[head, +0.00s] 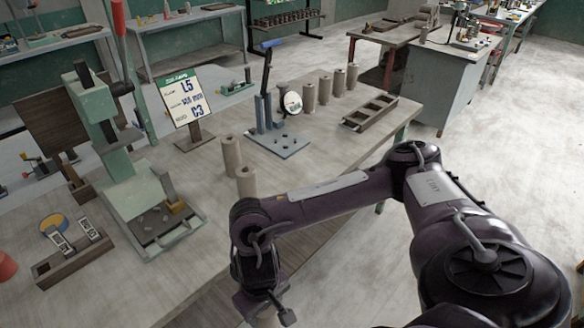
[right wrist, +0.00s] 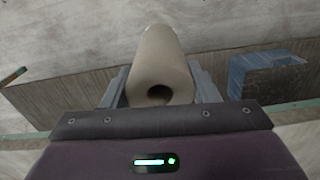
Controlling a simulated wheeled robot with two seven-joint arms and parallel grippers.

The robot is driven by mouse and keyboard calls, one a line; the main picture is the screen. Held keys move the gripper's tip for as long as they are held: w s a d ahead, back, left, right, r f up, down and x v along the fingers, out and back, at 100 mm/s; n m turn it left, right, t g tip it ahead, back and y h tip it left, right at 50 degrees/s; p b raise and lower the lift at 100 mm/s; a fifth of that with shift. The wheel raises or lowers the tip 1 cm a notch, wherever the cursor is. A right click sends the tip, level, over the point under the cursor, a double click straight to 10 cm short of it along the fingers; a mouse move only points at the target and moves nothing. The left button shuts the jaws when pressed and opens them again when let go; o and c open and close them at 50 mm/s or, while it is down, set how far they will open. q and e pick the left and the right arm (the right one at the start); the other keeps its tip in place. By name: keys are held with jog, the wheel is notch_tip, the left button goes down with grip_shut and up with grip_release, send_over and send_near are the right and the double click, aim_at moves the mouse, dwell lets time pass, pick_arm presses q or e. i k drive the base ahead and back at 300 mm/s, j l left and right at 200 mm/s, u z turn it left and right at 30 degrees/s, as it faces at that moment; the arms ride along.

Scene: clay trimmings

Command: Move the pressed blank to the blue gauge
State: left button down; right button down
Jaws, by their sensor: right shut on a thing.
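My right gripper (head: 264,302) is low at the front edge of the table, near the bottom of the head view. In the right wrist view its two fingers (right wrist: 162,88) are shut on a beige clay cylinder with a hole in its end, the blank (right wrist: 160,55). In the head view only a bit of the blank (head: 268,319) shows below the gripper. The blue gauge (head: 278,143), with a blue-grey base, upright posts, a lever and a round white dial, stands farther back on the table, apart from the gripper. My left gripper is not in view.
Two clay cylinders (head: 246,183) stand between my right arm and the gauge. Several more (head: 310,97) stand behind it, beside a compartmented tray (head: 370,112). A green lever press (head: 150,205), a sign (head: 187,98) and a wooden holder (head: 72,258) are at left.

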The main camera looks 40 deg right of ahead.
aim_at(286, 142)
jog(key=l+u, duration=0.25)
jog(key=l, duration=0.45)
jog(key=l+u, duration=0.3)
jog(key=l, duration=0.4)
jog(key=k+l+u, duration=0.25)
jog(key=l, duration=0.4)
jog(key=k+l+u, duration=0.25)
jog(key=l, duration=0.4)
jog(key=k+l+u, duration=0.25)
jog(key=l, duration=0.4)
jog(key=k+l+u, duration=0.3)
jog(key=l, duration=0.25)
jog(key=k+l+u, duration=0.25)
jog(key=l, duration=0.3)
jog(key=k+l+u, duration=0.25)
jog(key=k+l, duration=0.4)
jog(key=l+u, duration=0.05)
jog(key=l, duration=0.1)
